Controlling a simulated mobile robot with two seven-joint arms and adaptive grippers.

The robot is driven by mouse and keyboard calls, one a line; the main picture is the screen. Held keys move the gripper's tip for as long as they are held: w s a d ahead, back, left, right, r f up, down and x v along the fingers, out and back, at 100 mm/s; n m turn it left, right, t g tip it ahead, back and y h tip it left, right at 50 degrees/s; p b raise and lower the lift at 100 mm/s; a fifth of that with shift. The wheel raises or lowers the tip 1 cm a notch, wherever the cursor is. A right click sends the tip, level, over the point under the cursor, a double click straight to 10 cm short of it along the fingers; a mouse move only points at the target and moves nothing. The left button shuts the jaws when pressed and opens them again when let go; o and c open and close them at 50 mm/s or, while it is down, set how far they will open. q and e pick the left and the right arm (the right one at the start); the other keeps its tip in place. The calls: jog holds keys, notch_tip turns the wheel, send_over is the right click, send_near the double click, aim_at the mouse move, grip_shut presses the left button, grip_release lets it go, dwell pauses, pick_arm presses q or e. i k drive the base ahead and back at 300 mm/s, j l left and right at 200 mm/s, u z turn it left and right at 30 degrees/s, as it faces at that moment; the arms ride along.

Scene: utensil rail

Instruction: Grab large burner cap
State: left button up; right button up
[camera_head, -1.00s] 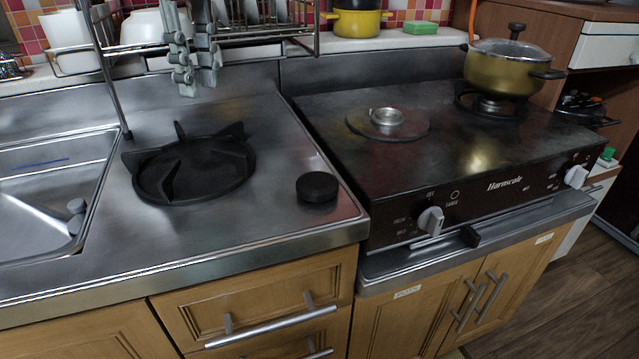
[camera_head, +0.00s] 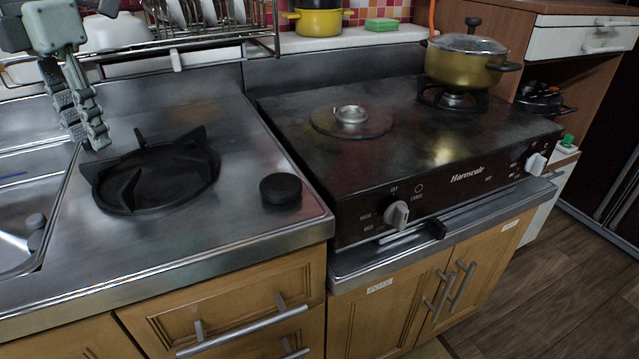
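The large burner cap (camera_head: 281,189) is a round black disc lying on the steel counter near its right front corner. My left gripper (camera_head: 92,143) hangs at the upper left, over the counter near the sink. Its grey-green fingers point down, and I see nothing held between them. The fingers look close together, and their gap is hard to judge. It is apart from the cap, well to its left and above. My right gripper is not in the frame.
A black pan support (camera_head: 154,179) lies on the counter between my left gripper and the cap. The stove (camera_head: 400,135) stands to the right, with an open burner (camera_head: 351,117) and a yellow pot (camera_head: 463,62) on it. A dish rack (camera_head: 205,30) is behind. The counter around the cap is clear.

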aim_at(278, 188)
jog(key=j+z, duration=0.1)
jog(key=z, duration=0.35)
jog(key=k+j+z, duration=0.1)
jog(key=z, duration=0.4)
jog(key=k+z, duration=0.1)
jog(key=z, duration=0.35)
jog(key=k+j, duration=0.25)
jog(key=k, duration=0.1)
